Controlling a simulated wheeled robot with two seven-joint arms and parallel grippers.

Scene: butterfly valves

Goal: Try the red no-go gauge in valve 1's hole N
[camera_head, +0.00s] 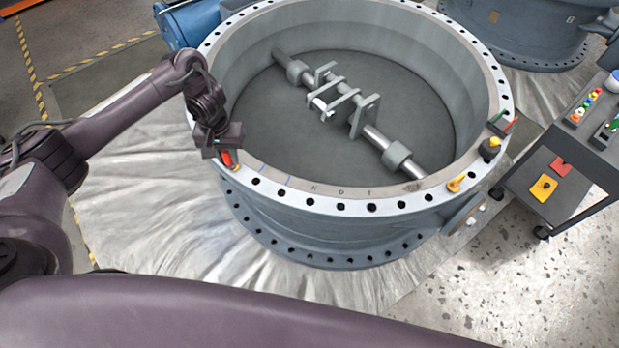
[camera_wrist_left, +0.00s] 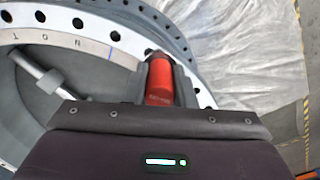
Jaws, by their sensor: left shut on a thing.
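Valve 1 appears to be the large grey ring-shaped body with a pale drilled flange (camera_head: 342,207) in the head view. My left gripper (camera_head: 226,157) is over the flange's left front edge, shut on the red gauge (camera_head: 228,159). In the left wrist view the red gauge (camera_wrist_left: 159,82) stands between the fingers, its dark far end close to the flange (camera_wrist_left: 95,47). The fingers hide part of it; I cannot tell whether its end is in a hole. Small letters, including an N, mark the flange in the wrist view. My right gripper is not in view.
A yellow piece (camera_head: 457,183) and a black-and-yellow piece (camera_head: 490,149) sit on the flange's right side. A cart (camera_head: 560,150) with coloured pieces stands at right. A shaft with brackets (camera_head: 345,100) crosses the bore. Wrinkled sheeting (camera_head: 150,220) covers the floor at left.

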